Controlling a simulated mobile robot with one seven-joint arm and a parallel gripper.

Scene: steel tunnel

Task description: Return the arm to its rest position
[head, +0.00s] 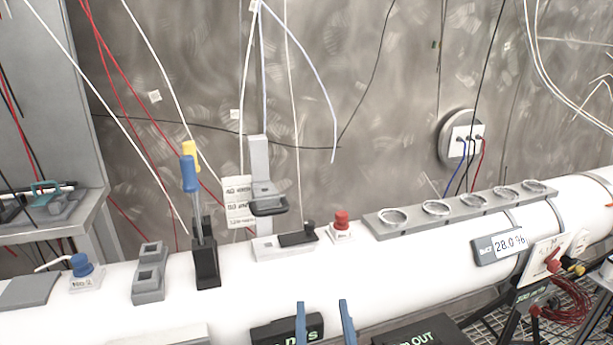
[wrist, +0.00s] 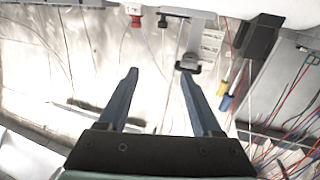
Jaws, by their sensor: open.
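My gripper (head: 325,318) shows at the bottom middle of the head view as two blue fingers, apart and with nothing between them. In the wrist view my gripper (wrist: 159,90) is also open and empty, its two fingers spread over the bright wall behind. The fingers stand in front of the white pipe (head: 350,275) in the head view. Whether they touch anything cannot be told, but no object is held. The rest of the arm is out of the head view.
On the pipe stand a black holder (head: 207,265) with blue and yellow-handled tools, a grey stand (head: 262,190), a red-capped bottle (head: 341,228), a blue-capped bottle (head: 84,272) and a grey rack (head: 395,229) with several rings. Cables hang along the wall.

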